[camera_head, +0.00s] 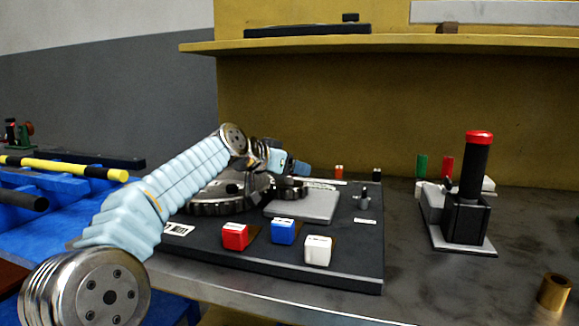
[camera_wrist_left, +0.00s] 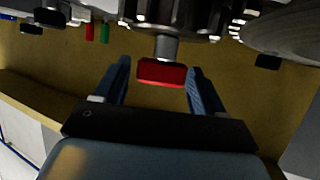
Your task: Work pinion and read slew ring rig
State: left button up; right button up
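The slew ring (camera_head: 205,203), a large dark toothed ring, lies on a black base plate (camera_head: 345,262), partly behind my left arm. A smaller toothed pinion (camera_head: 290,192) sits at its right. In the left wrist view, a red knob (camera_wrist_left: 161,72) on a short metal shaft stands out from toothed metal. My left gripper (camera_head: 300,168) is over the pinion. In the wrist view its two fingers (camera_wrist_left: 159,66) are apart, one on each side of the knob, with visible gaps. The knob is hidden in the head view. My right gripper is not in view.
Red (camera_head: 235,236), blue (camera_head: 283,231) and white (camera_head: 317,249) cubes line the plate's front. A grey pad (camera_head: 302,207) lies behind them. A black post with red cap (camera_head: 479,137) stands right, a brass cylinder (camera_head: 553,291) front right. A yellow shelf (camera_head: 400,45) spans the back.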

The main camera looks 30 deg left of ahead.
pick_arm(q)
jog(key=c, duration=0.8)
jog(key=shift+o, duration=0.2)
jog(key=shift+d+r+n+y+p, duration=0.1)
jog(key=shift+r+n+y+p, duration=0.15)
jog(key=shift+y+p, duration=0.35)
jog(key=shift+f+n+y+p, duration=0.15)
jog(key=shift+n+y+p, duration=0.45)
jog(key=shift+n+p, duration=0.15)
jog(key=shift+f+y, duration=0.1)
jog(key=shift+y, duration=0.3)
jog(key=shift+f+n, duration=0.15)
jog(key=shift+n, duration=0.35)
jog(key=shift+f+n+y+b, duration=0.1)
jog(key=shift+n+y+b, duration=0.3)
jog(key=shift+y, duration=0.3)
jog(key=shift+n+y, duration=0.3)
